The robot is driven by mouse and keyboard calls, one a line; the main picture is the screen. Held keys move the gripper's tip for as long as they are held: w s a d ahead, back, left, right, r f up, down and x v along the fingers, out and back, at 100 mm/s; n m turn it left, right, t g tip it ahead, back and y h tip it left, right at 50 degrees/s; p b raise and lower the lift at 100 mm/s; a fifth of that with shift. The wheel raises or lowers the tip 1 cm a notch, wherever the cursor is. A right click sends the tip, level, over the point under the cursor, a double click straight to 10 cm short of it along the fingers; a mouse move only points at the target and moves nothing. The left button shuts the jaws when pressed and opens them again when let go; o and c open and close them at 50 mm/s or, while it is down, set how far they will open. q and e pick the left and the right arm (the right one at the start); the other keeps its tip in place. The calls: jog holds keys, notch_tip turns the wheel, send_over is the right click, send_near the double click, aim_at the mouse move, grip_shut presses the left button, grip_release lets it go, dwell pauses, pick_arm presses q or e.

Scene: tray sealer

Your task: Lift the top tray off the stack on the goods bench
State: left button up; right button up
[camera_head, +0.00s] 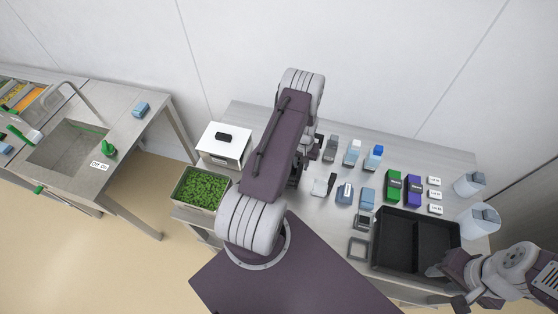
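A black tray (395,238) with a dividing wall lies at the front right of the steel goods bench (340,215). From above I cannot tell how many trays are stacked there. My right gripper (437,285) is at the tray's front right corner. Its fingers look parted, one over the tray's edge and one in front of it; contact is unclear. My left arm crosses the middle of the view. Its gripper (299,172) is mostly hidden behind the arm, above the bench, well left of the tray.
A white box (224,150) and a bin of green leaves (200,188) stand at the bench's left end. Green (393,186) and purple (413,190) items sit close behind the tray. Clear containers (480,222) stand to its right. A sink bench (70,148) is far left.

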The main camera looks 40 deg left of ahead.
pick_arm(q)
jog(key=shift+w+f, duration=0.25)
jog(key=shift+f, duration=0.1)
jog(key=shift+s+r, duration=0.15)
jog(key=shift+s, duration=0.05)
grip_shut()
pick_arm(e)
jog(key=shift+w, duration=0.1)
pick_arm(q)
jog(key=shift+w, duration=0.1)
